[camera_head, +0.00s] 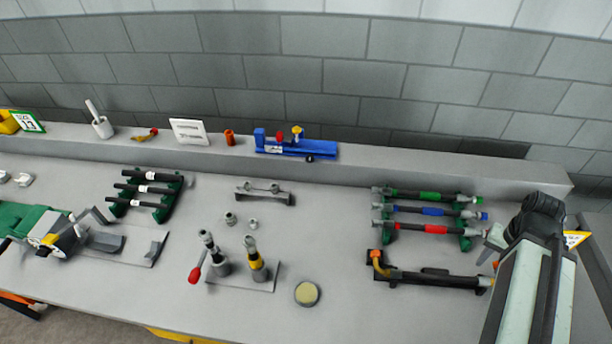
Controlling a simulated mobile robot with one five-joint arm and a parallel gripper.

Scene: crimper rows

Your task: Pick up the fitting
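Two small grey metal pieces that look like fittings stand close together near the middle of the bench, a left one (230,219) and a smaller, paler right one (252,223). I cannot tell for certain which is the task's fitting. My arm enters at the lower right, and my gripper (494,240) is at its far end beside the right-hand hose rack, well right of both pieces. Its fingers are too small and partly hidden to show whether they are open.
A stand with upright tools (235,278) and a round tin (307,293) are in front of the pieces. A low grey holder (264,195) is behind them. Hose racks stand left (147,194) and right (425,215). A blue tool (296,145) sits on the rear ledge.

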